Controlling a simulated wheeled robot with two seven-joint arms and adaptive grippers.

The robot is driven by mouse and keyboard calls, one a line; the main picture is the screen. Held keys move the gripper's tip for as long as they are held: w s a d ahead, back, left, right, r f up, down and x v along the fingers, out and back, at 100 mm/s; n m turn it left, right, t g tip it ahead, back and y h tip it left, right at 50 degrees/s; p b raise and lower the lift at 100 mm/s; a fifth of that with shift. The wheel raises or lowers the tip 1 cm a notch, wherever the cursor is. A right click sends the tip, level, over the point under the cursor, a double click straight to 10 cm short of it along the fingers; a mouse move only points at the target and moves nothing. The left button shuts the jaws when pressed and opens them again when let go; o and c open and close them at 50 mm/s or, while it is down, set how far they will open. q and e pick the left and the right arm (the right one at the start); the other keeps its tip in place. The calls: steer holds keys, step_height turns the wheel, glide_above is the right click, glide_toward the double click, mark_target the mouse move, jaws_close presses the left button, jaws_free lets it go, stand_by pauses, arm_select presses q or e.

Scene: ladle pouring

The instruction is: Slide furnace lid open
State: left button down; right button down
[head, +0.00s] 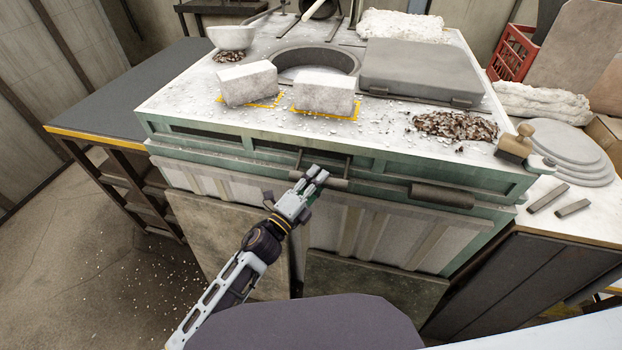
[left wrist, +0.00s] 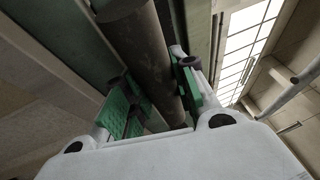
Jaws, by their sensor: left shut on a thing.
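The furnace (head: 240,138) is a green-framed block with a white, debris-strewn top. Its round opening (head: 315,59) shows uncovered at the back middle. A grey slab lid (head: 425,68) lies right of the opening. A bar handle on two brackets (head: 347,164) sticks out of the front. My left gripper (head: 316,177) is at this handle. In the left wrist view the dark round bar (left wrist: 135,35) passes between the green-padded fingers of the gripper (left wrist: 155,85), which is shut on it. Part of the bar is hidden by the fingers. My right gripper is not in view.
Two pale bricks (head: 248,83) (head: 324,93) stand on yellow-marked spots near the front. A second dark cylindrical bar (head: 442,195) is at the front right. A white bowl (head: 232,37), brown chips (head: 456,125) and a wooden-handled brush (head: 515,143) are on top. A dark table (head: 135,90) stands left.

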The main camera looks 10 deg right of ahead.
arm_select(q)
steer(key=shift+s+d, duration=0.1)
steer(key=shift+d, duration=0.05)
steer(key=c, duration=1.1)
jaws_free()
steer(key=shift+d, duration=0.1)
steer(key=shift+c, duration=0.2)
steer(key=v, duration=1.2)
steer(key=shift+f, duration=0.1)
steer(key=shift+n, duration=0.3)
